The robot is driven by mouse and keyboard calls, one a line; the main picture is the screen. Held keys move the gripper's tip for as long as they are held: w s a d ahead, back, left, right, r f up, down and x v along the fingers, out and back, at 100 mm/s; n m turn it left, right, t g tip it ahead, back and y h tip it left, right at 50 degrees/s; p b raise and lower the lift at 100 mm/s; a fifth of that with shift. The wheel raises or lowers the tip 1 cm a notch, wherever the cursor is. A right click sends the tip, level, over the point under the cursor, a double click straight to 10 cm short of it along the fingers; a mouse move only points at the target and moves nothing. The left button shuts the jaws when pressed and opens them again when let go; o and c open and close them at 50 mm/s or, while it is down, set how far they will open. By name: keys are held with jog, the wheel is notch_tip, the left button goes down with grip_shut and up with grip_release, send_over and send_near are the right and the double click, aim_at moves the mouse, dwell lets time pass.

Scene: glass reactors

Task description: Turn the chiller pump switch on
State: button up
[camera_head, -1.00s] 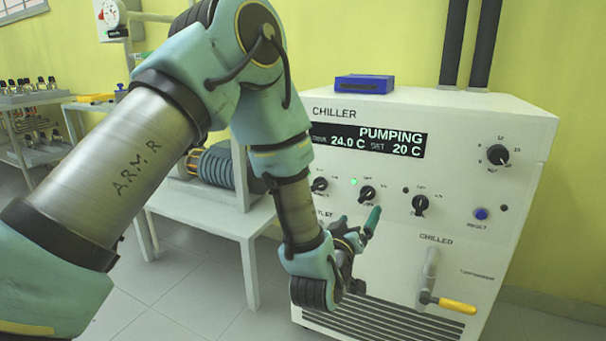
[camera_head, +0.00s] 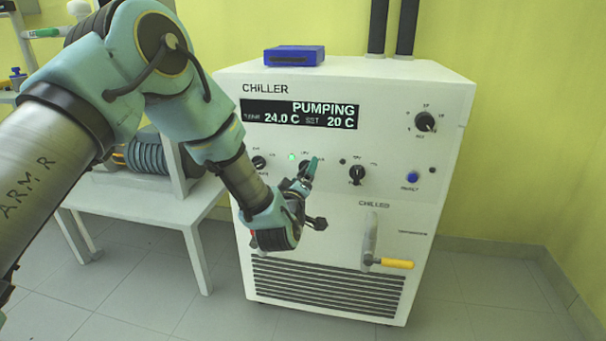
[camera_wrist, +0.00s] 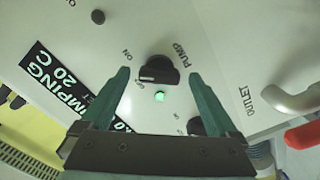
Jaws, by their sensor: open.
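The chiller (camera_head: 330,220) is a white cabinet whose display (camera_head: 300,114) reads PUMPING, 24.0 C and set 20 C. Its black pump switch knob (camera_wrist: 158,69) shows in the wrist view beside the words PUMP and ON; in the head view my gripper mostly covers it. A green lamp (camera_wrist: 159,96) beside the knob is lit, also in the head view (camera_head: 292,156). My gripper (camera_wrist: 158,74) is open, its teal fingertips either side of the knob in the wrist view. I cannot tell whether they touch it. My gripper (camera_head: 309,172) is at the panel in the head view.
More black knobs (camera_head: 356,174) and a blue reset button (camera_head: 412,178) are on the panel. A pipe with a yellow handle (camera_head: 397,264) sticks out below. A blue box (camera_head: 294,55) lies on top. A white table (camera_head: 150,205) stands left; floor in front is clear.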

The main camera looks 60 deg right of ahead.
jog(key=shift+w+d, duration=0.1)
jog(key=shift+d, duration=0.3)
jog(key=shift+c, duration=0.2)
jog(key=c, duration=1.3)
jog(key=shift+m+b, duration=0.55)
jog(key=shift+m, duration=0.35)
jog(key=shift+m+b, duration=0.35)
jog(key=shift+m, duration=1.05)
jog(key=shift+c, duration=0.2)
jog(key=o, duration=1.4)
